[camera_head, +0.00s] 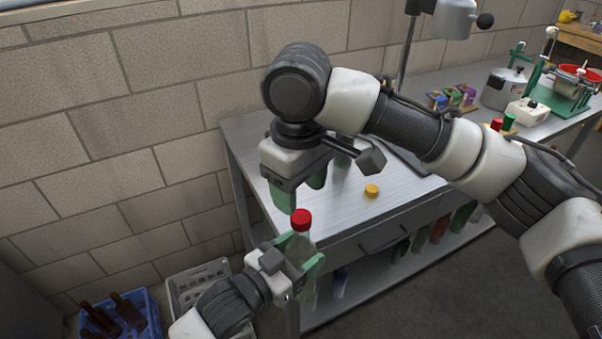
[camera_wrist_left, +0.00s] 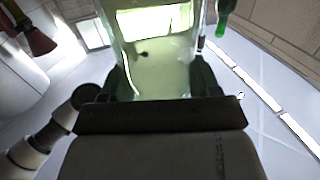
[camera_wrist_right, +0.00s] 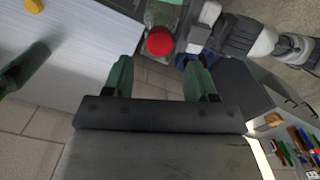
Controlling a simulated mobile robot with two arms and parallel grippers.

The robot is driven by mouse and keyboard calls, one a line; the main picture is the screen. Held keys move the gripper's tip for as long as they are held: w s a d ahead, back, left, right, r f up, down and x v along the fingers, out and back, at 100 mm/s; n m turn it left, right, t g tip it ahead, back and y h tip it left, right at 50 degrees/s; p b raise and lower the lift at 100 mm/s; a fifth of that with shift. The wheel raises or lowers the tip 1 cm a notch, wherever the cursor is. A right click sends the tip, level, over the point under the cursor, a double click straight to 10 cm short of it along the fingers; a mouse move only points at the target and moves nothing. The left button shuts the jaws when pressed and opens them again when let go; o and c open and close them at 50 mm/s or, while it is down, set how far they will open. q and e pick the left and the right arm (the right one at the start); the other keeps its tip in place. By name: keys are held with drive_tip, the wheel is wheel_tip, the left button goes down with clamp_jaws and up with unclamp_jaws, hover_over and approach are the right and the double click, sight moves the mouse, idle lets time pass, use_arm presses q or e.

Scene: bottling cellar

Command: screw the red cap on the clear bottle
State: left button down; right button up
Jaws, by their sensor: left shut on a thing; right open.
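My left gripper (camera_head: 299,256) is shut around the body of the clear bottle (camera_head: 300,243), holding it roughly upright just off the table's near-left corner. The bottle fills the top of the left wrist view (camera_wrist_left: 155,60). The red cap (camera_head: 300,219) sits on the bottle's mouth; I cannot tell how tightly it is seated. My right gripper (camera_head: 300,187) is open and empty above the cap, fingers pointing down. In the right wrist view the red cap (camera_wrist_right: 160,41) lies just beyond the fingertips, between their lines, apart from both fingers.
A yellow cap (camera_head: 371,191) lies on the metal table (camera_head: 345,222). A dark green bottle (camera_wrist_right: 24,68) stands on it behind my right gripper. A blue crate (camera_head: 152,312) with brown bottles and a grey crate (camera_head: 178,295) stand on the floor at left. Equipment fills the far right.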

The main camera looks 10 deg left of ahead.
sight(301, 215)
drive_tip(key=n, duration=0.4)
drive_tip(key=shift+r, duration=0.3)
drive_tip(key=n, duration=0.4)
drive_tip(key=shift+r, duration=0.2)
drive_tip(key=n, duration=0.6)
drive_tip(key=shift+d+r, duration=0.1)
drive_tip(key=shift+r, duration=0.2)
drive_tip(key=n, duration=0.4)
drive_tip(key=shift+w+r, duration=0.1)
drive_tip(key=shift+r, duration=0.15)
drive_tip(key=shift+f, duration=0.1)
drive_tip(key=shift+f, duration=3.95)
drive_tip(key=shift+c, duration=0.3)
drive_tip(key=c, duration=0.9)
